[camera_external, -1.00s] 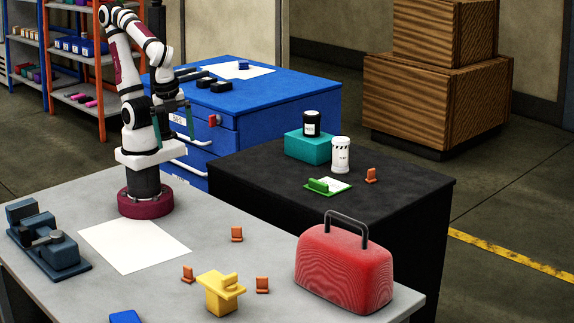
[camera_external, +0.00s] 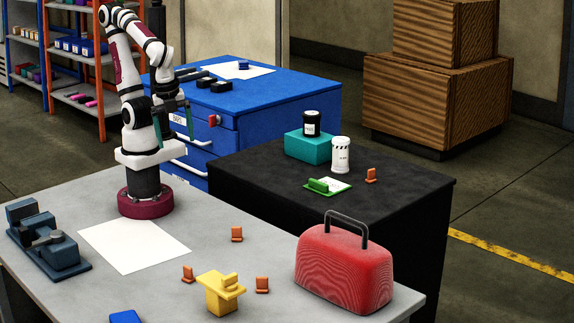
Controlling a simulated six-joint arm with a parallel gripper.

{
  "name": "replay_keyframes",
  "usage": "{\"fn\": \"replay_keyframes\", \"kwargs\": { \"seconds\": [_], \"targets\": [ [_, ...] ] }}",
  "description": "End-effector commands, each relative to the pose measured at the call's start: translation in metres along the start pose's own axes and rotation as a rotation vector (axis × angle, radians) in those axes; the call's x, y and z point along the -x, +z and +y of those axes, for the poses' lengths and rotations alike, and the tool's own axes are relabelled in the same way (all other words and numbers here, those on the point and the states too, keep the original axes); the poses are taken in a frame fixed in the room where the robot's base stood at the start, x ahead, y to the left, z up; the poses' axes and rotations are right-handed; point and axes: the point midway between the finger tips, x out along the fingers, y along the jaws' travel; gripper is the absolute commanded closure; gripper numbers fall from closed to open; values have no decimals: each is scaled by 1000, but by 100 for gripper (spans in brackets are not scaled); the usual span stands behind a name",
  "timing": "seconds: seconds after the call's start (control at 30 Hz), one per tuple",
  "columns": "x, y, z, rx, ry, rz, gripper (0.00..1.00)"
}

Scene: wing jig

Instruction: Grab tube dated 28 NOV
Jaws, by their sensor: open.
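A black tube (camera_external: 311,124) with a white label stands upright on a teal block (camera_external: 306,149) on the black table. A white tube (camera_external: 341,156) with dark marks and a label stands upright beside the block. The print on both labels is too small to read, so I cannot tell which is dated 28 NOV. My gripper (camera_external: 173,122) hangs beside my arm, its teal fingers apart and pointing down. It is open and empty, well to the left of both tubes.
A green clamp-like piece on a white card (camera_external: 341,184) and an orange clip (camera_external: 371,175) lie near the tubes. The blue cabinet (camera_external: 270,90) stands behind the black table (camera_external: 250,177). A red case (camera_external: 344,272) and a yellow fixture (camera_external: 220,294) stand on the grey bench.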

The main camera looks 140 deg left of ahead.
Motion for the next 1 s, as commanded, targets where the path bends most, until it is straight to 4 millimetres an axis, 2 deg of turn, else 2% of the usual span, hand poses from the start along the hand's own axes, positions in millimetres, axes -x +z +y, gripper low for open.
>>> {"fn": "replay_keyframes", "kwargs": {
  "seconds": [0.07,0.13,0.17,0.2,0.27,0.3,0.37,0.4,0.5,0.6,0.7,0.83,0.93,1.0],
  "targets": [
    [-3,-6,-12,54,-18,14,8],
    [-11,-22,-49,188,-76,60,8],
    [-17,-29,-74,264,-115,91,8],
    [-26,-36,-114,369,-174,140,8],
    [-42,-37,-180,509,-272,232,8],
    [-54,-32,-221,586,-329,299,8],
    [-71,-15,-276,685,-401,412,8],
    [-84,0,-305,742,-436,492,8],
    [-110,43,-350,873,-483,703,8],
    [-124,80,-366,981,-497,889,8],
    [-129,103,-368,1050,-500,1007,8],
    [-129,111,-369,1074,-501,1057,8],
    [-131,108,-373,1072,-500,1058,8],
    [-137,101,-384,1070,-499,1059,8]
  ]
}}
